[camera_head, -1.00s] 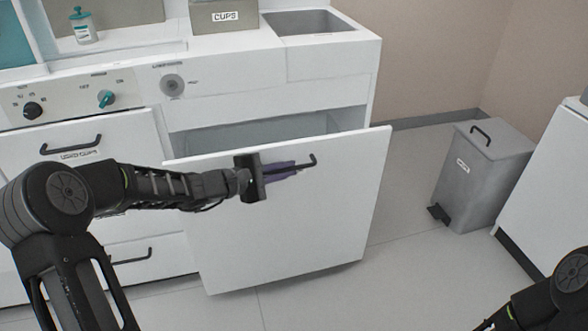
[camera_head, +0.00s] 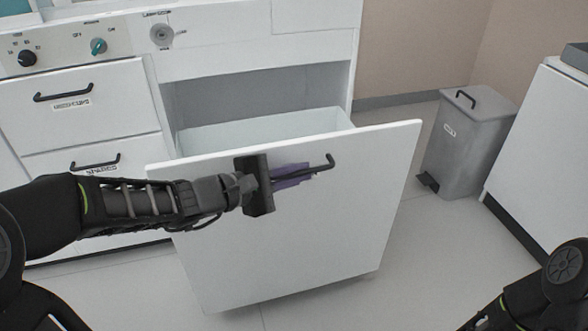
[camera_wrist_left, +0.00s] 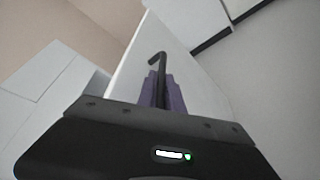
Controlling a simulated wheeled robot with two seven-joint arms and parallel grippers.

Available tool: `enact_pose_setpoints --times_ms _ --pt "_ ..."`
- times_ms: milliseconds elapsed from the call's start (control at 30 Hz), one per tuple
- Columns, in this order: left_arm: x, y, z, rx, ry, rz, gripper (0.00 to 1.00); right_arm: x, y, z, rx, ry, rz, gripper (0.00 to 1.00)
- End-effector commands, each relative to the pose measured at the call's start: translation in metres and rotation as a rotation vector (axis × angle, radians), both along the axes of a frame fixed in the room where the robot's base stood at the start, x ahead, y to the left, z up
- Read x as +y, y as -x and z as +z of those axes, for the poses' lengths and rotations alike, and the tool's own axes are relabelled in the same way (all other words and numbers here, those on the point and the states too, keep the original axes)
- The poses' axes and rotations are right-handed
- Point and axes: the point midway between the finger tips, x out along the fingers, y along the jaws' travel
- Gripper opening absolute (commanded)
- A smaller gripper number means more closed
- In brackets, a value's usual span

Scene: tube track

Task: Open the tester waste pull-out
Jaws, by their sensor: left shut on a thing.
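The waste pull-out (camera_head: 300,230) is a large white drawer front standing well out from the cabinet. A pale bin-like interior (camera_head: 265,130) shows behind its top edge. Its black bar handle (camera_head: 329,161) is near the top of the front. My left gripper (camera_head: 292,175), with purple fingers, is shut on the handle; the left wrist view also shows the fingers (camera_wrist_left: 166,92) around the bar, with the handle's far end (camera_wrist_left: 157,58) sticking out beyond them. Of my right arm, only a part shows at the lower right; its gripper is out of view.
A grey pedal bin (camera_head: 466,142) stands on the floor to the right, apart from the pull-out. A white cabinet (camera_head: 535,150) is at the far right. Two shut drawers with black handles (camera_head: 63,92) are on the left. Floor is clear between pull-out and bin.

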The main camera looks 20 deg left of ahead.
Motion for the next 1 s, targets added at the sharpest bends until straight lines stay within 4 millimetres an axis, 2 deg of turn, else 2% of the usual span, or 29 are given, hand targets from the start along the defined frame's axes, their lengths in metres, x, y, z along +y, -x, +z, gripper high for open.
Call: enact_pose_setpoints --times_ms 267,300,533,833,1000 --pt "0.001 0.000 -0.001 0.003 0.000 0.002 0.00 0.000 0.000 0.000 0.000 0.000 0.000 0.36" --pt "0.001 0.000 -0.001 0.003 0.000 0.002 0.14 0.000 0.000 0.000 0.000 0.000 0.000 0.36" --pt "0.000 0.000 0.000 0.001 0.000 0.001 0.32 0.000 0.000 0.000 0.000 0.000 0.000 0.36" --pt "0.002 0.001 0.001 0.000 0.000 0.001 0.32 0.000 0.000 0.002 0.001 0.000 0.000 0.36" --pt "0.012 0.013 0.006 0.000 -0.002 0.004 0.32 0.000 0.001 0.009 0.003 -0.001 0.001 0.36"
